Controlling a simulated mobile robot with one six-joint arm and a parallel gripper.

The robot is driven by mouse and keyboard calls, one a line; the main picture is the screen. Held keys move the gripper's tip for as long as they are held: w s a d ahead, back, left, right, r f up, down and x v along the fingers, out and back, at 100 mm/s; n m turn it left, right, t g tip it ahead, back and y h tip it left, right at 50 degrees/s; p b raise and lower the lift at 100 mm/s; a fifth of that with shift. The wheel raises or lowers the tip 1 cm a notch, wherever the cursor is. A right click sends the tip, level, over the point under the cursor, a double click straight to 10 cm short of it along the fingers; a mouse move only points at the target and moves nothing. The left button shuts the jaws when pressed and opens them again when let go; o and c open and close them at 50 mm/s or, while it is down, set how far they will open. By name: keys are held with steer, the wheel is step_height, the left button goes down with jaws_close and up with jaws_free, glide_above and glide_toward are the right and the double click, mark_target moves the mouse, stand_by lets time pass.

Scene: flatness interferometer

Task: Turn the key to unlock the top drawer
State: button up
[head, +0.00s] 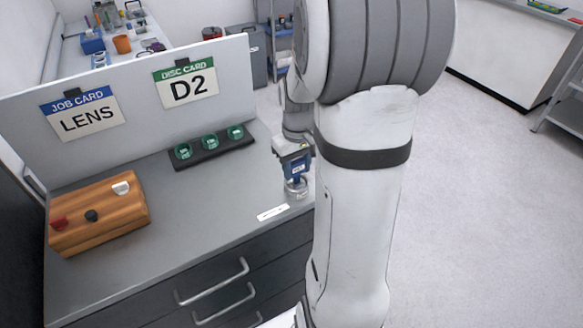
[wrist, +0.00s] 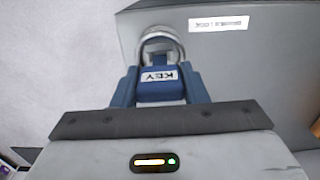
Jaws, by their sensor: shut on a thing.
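A blue key (wrist: 158,90) with a white KEY label sits between the fingers of my gripper (wrist: 160,80), which is shut on it. In the head view, my gripper (head: 295,165) is over the right end of the grey counter. The round metal lock (wrist: 160,45) lies just beyond the key in the wrist view, and in the head view it (head: 297,187) is right below the gripper. The key's tip is hidden, so I cannot tell how far it is in. The top drawer (head: 212,282) appears closed; my arm hides its right part.
A white label strip (head: 272,213) lies on the counter (head: 215,215) left of the lock. A wooden block with knobs (head: 100,222) and a black rack with green discs (head: 212,148) stand farther left. An upright panel (head: 130,110) holds LENS and D2 cards.

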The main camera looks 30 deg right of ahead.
steer(key=shift+f+b, duration=1)
steer(key=shift+f, duration=0.25)
stand_by(0.5)
steer(key=shift+m, duration=1.7)
